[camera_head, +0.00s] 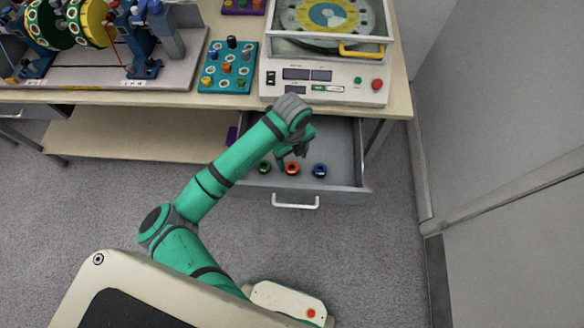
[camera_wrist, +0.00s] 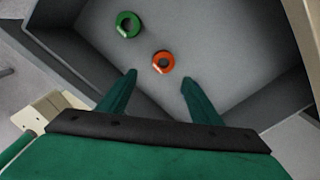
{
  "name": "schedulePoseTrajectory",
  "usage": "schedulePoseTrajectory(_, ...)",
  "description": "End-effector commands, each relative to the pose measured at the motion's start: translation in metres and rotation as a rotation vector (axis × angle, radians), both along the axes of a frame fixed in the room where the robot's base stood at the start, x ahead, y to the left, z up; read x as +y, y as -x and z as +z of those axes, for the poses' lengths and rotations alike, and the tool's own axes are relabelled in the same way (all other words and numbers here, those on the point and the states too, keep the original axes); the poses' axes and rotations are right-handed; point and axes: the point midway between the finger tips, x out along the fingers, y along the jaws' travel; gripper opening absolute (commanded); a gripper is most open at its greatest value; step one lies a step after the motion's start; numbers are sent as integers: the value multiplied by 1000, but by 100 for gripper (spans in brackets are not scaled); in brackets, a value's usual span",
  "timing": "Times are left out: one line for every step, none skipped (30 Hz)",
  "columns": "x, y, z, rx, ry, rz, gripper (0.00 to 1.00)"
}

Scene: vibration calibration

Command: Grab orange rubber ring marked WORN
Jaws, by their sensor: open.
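The orange ring (camera_head: 292,169) lies in the open drawer (camera_head: 342,150), between a green ring (camera_head: 265,167) and a blue ring (camera_head: 319,170). In the wrist view the orange ring (camera_wrist: 163,62) lies flat on the grey drawer floor, with a pale mark on its side too small to read. The green ring (camera_wrist: 128,24) is up and left of it. My gripper (camera_wrist: 160,82) is open and empty; its two green fingers point into the drawer, with the orange ring just beyond and between the tips. In the head view my gripper (camera_head: 290,156) hangs over the drawer.
The drawer's front has a white handle (camera_head: 296,203). Above it, the bench (camera_head: 402,88) holds a control box with a dial (camera_head: 325,85) and a teal tray of pegs (camera_head: 226,80). A grey wall stands to the right.

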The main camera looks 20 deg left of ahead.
Motion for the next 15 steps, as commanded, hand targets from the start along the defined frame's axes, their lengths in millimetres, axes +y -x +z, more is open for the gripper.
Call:
schedulePoseTrajectory(0,0,-9,1,2,3,58)
schedulePoseTrajectory(0,0,-13,1,2,2,58)
schedulePoseTrajectory(0,0,-18,1,2,2,58)
schedulePoseTrajectory(0,0,-21,0,1,2,58)
schedulePoseTrajectory(0,-1,-24,0,1,3,58)
schedulePoseTrajectory(0,-1,-27,-1,1,2,58)
schedulePoseTrajectory(0,-1,-28,-1,1,2,58)
schedulePoseTrajectory(0,-2,-31,-1,1,2,58)
schedulePoseTrajectory(0,-2,-34,0,1,2,58)
schedulePoseTrajectory(1,-3,-38,0,1,1,58)
schedulePoseTrajectory(1,-4,-42,0,2,2,58)
schedulePoseTrajectory(2,-6,-47,0,2,2,58)
schedulePoseTrajectory(2,-7,-52,1,2,2,58)
schedulePoseTrajectory(3,-9,-56,1,1,3,58)
schedulePoseTrajectory(3,-10,-61,-1,2,2,58)
